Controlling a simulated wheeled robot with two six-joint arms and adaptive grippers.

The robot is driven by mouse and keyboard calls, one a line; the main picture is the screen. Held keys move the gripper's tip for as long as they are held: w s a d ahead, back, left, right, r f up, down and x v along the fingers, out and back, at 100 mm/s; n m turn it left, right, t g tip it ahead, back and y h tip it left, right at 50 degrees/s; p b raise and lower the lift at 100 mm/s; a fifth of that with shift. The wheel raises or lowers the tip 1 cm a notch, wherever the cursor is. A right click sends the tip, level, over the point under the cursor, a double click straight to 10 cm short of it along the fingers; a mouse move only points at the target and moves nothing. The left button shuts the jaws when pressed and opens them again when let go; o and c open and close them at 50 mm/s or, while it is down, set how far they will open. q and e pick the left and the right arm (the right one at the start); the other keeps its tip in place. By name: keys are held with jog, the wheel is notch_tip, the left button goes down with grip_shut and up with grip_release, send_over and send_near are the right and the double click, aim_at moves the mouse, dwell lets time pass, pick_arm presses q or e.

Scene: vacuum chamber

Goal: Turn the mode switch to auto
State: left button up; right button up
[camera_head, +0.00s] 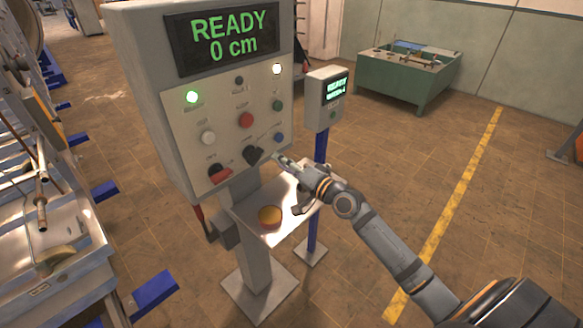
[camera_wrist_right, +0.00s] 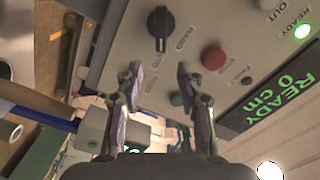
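The control panel (camera_head: 178,135) is a grey box with a screen reading "READY 0 cm". A black rotary knob (camera_head: 252,155), which looks like the mode switch, sits low on its face. In the right wrist view the knob (camera_wrist_right: 160,28) has a pale pointer line; its small labels are hard to read. My right gripper (camera_head: 284,161) is just right of the knob in the head view. In the right wrist view its two fingers (camera_wrist_right: 158,72) are apart and empty, with the knob beyond the fingertips, apart from them. My left gripper is not in view.
A red-handled knob (camera_head: 220,173) is left of the black one. Below is a shelf (camera_head: 291,222) with a yellow-topped button (camera_head: 270,216). A smaller screen box (camera_head: 325,98) stands behind.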

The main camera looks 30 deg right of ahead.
jog(key=shift+v, duration=2)
